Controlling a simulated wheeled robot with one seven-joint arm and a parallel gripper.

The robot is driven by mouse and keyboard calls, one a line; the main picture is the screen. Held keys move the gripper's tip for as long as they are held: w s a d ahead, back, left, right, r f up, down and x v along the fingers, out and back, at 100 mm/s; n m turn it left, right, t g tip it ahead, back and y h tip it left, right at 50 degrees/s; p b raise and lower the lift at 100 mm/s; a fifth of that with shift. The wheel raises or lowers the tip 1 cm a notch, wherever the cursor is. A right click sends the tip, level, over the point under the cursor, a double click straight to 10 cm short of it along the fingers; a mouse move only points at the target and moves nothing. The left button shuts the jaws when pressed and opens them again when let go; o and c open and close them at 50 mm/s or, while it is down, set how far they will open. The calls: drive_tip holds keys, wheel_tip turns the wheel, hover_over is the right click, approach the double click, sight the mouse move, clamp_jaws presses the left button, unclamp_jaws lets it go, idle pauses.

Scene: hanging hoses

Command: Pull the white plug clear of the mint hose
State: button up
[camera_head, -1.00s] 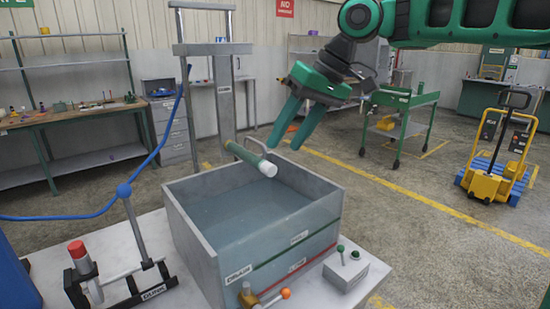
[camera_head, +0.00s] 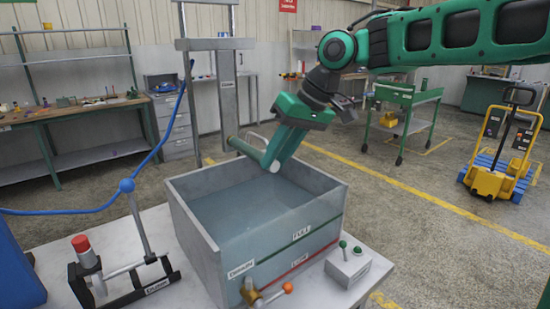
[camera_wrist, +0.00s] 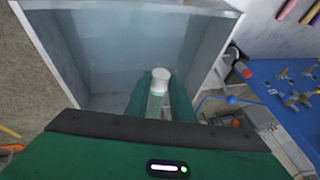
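The mint hose (camera_head: 244,147) lies over the tank's back edge, its free end above the water. The white plug (camera_head: 275,167) sits at that end; it also shows in the wrist view (camera_wrist: 160,74) with the mint hose (camera_wrist: 156,104) behind it. My gripper (camera_head: 274,161) points down at the hose end. In the wrist view my gripper's two green fingers (camera_wrist: 160,90) stand on either side of the hose just behind the plug. They look slightly apart from it; contact is not clear. The fingers hide part of the hose end in the head view.
The grey tank (camera_head: 190,225) of water stands on a pale table (camera_head: 200,292). A metal post (camera_head: 227,92) rises behind it. A clamp stand (camera_head: 120,285) with a blue hose (camera_head: 100,208) is at left, a small lever box (camera_head: 348,266) at right.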

clamp_jaws()
drive_tip(key=shift+s+d, duration=0.45)
drive_tip(key=shift+s, duration=0.15)
idle(0.7)
drive_tip(key=shift+s+d, duration=0.6)
drive_tip(key=shift+s, duration=0.3)
drive_tip(key=shift+s+d, duration=0.6)
drive_tip(key=shift+s, duration=0.3)
drive_tip(key=shift+s+r, duration=0.1)
drive_tip(key=shift+s+d+r, duration=0.45)
drive_tip(key=shift+s+r, duration=0.1)
drive_tip(key=shift+r, duration=0.15)
drive_tip(key=shift+s+d+r, duration=0.4)
drive_tip(key=shift+s+r, duration=0.15)
drive_tip(key=shift+r, duration=0.1)
